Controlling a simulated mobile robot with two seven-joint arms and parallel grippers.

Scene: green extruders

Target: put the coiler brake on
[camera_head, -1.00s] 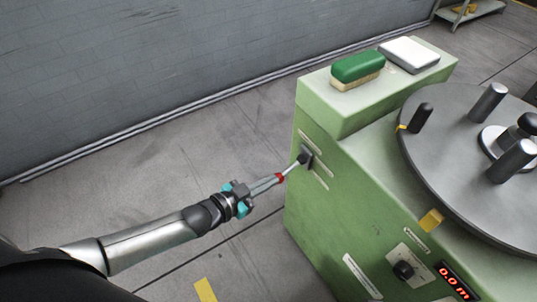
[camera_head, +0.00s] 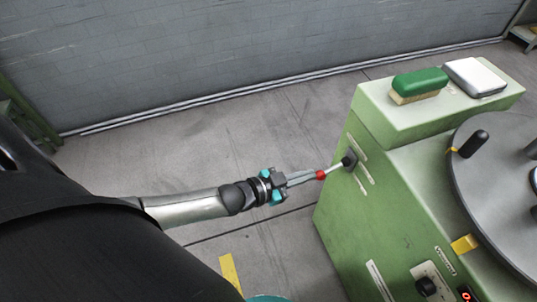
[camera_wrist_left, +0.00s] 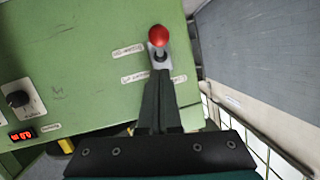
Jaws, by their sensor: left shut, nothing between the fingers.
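The coiler brake lever is a thin metal rod (camera_head: 335,168) with a red ball knob (camera_head: 320,175). It sticks out from a dark mount (camera_head: 349,159) on the side of the green coiler (camera_head: 375,215). In the left wrist view the red knob (camera_wrist_left: 159,36) stands just beyond the fingertips, in front of a grey mount plate. My left gripper (camera_head: 313,177) is shut and empty, its tips close to the knob. I cannot tell whether they touch it. In the left wrist view its dark fingers (camera_wrist_left: 160,73) lie together. My right gripper is not in view.
Small label plates (camera_wrist_left: 128,52) sit beside the lever; their text is unreadable. A green brush (camera_head: 420,83) and a white-topped box (camera_head: 474,75) lie on the coiler's top. A large grey disc (camera_head: 490,200) and a black knob (camera_head: 426,286) are to the right.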

